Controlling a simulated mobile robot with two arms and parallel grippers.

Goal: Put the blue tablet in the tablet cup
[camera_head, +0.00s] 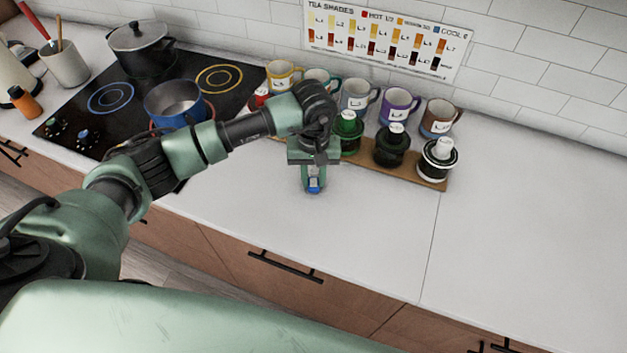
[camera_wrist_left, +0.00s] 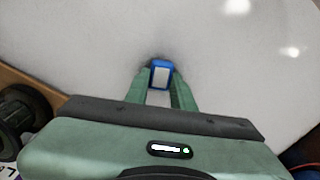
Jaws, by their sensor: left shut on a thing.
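The blue tablet (camera_head: 314,187) is a small blue piece at the tips of my left gripper (camera_head: 314,180), low over or on the white counter in front of the wooden board. I cannot tell whether it touches the counter. In the left wrist view the blue piece (camera_wrist_left: 161,66), with a pale face, sits between the two green fingers of the left gripper (camera_wrist_left: 160,82), which is shut on it. I cannot make out which vessel is the tablet cup. My right gripper is not in view.
A wooden board (camera_head: 432,179) holds several lidded jars, with labelled mugs (camera_head: 398,107) behind it. A stove with a blue pot (camera_head: 170,112) and a black pot (camera_head: 140,50) stands left. A tea-shade chart (camera_head: 380,38) hangs at the back. The counter right is clear.

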